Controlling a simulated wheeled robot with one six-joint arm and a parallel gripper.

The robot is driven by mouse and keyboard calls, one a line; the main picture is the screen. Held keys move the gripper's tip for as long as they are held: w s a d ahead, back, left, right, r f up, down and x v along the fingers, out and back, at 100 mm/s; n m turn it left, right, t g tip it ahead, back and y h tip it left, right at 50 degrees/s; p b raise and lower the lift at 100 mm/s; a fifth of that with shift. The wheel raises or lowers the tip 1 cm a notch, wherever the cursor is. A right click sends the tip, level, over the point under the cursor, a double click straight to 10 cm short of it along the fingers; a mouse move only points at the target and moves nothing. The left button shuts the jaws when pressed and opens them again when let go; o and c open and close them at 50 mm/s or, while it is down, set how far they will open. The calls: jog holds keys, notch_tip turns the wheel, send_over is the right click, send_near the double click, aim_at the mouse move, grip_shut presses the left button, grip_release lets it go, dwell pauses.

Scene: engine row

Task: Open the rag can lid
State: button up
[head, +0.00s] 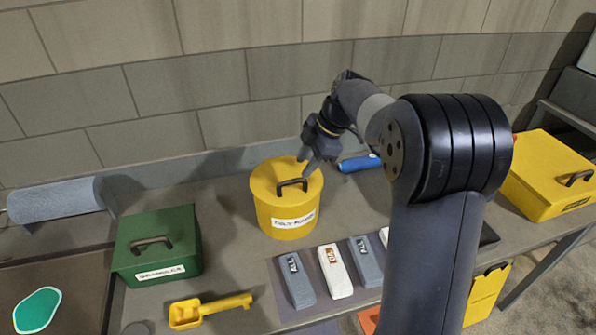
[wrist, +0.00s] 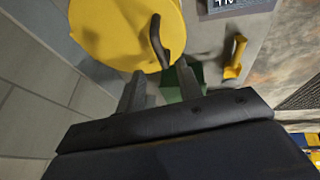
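The rag can is a round yellow can (head: 286,215) with a white label, standing upright on the bench. Its yellow lid (head: 268,179) sits flat on top and has a dark bar handle (head: 292,185). My gripper (head: 306,164) is over the back right part of the lid, close to the handle, with its fingers pointing down. In the wrist view the two fingers (wrist: 160,76) are apart with nothing between them. The lid (wrist: 110,35) and handle (wrist: 158,40) show just beyond the fingertips. I cannot tell whether a fingertip touches the handle.
A green lidded box (head: 160,245) stands left of the can, with a yellow scoop (head: 210,308) in front. Labelled grey and white blocks (head: 335,272) lie front right. A blue-handled tool (head: 360,163) lies behind. A yellow box (head: 548,175) is at far right. The wall is close behind.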

aim_at(297, 181)
jog(key=shift+p+x, duration=0.35)
jog(key=shift+x, duration=2.3)
jog(key=shift+c, duration=0.5)
grip_shut()
